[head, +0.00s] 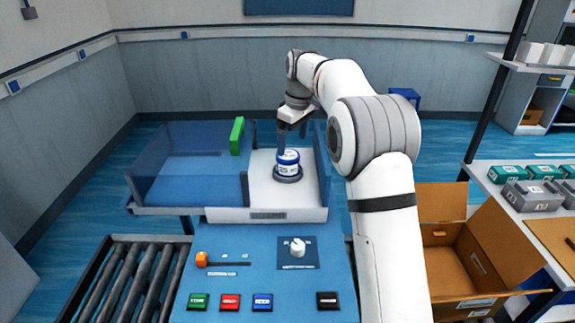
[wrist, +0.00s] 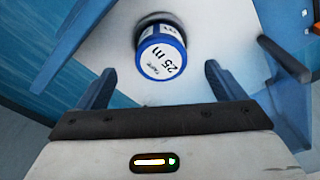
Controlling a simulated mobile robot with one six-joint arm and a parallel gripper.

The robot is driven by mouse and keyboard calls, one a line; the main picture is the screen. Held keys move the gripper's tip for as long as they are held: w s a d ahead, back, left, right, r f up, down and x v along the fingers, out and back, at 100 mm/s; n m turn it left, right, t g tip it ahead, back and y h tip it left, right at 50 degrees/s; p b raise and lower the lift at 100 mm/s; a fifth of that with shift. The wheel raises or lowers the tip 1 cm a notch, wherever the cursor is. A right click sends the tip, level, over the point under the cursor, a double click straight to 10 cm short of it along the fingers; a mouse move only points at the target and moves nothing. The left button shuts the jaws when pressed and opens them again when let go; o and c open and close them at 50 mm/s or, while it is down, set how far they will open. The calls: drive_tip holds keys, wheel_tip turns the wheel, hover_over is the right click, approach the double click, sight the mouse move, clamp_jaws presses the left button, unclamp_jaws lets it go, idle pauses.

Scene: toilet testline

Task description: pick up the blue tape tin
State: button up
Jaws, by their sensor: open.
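The blue tape tin (head: 288,160) is a short round tin with a white label. It stands on a dark round base on the white platform of the test machine. In the wrist view the tin (wrist: 161,54) shows its white top marked "25 m", with a blue rim. My gripper (head: 292,132) is above the tin in the head view, pointing down. In the wrist view my gripper (wrist: 158,85) has its two blue-grey fingers spread apart, with nothing between them. The tin lies beyond the fingertips, roughly centred between them.
Clear blue panels (head: 185,150) and a green block (head: 237,136) stand left of the white platform (head: 265,190). A control panel with a knob (head: 297,247) and buttons is in front. A roller conveyor (head: 125,285) is at left, an open cardboard box (head: 470,250) at right.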

sight(288, 155)
drive_tip(key=shift+w+a+f, duration=0.3)
drive_tip(key=shift+w+f, duration=0.1)
drive_tip(key=shift+f, duration=0.25)
drive_tip(key=f, duration=0.2)
drive_tip(key=f+p, duration=0.1)
drive_tip(key=f, duration=0.1)
drive_tip(key=a+f, duration=0.1)
drive_tip(key=f, duration=0.2)
drive_tip(key=shift+w, duration=0.15)
drive_tip(key=c, duration=1.3)
drive_tip(key=shift+o, duration=0.2)
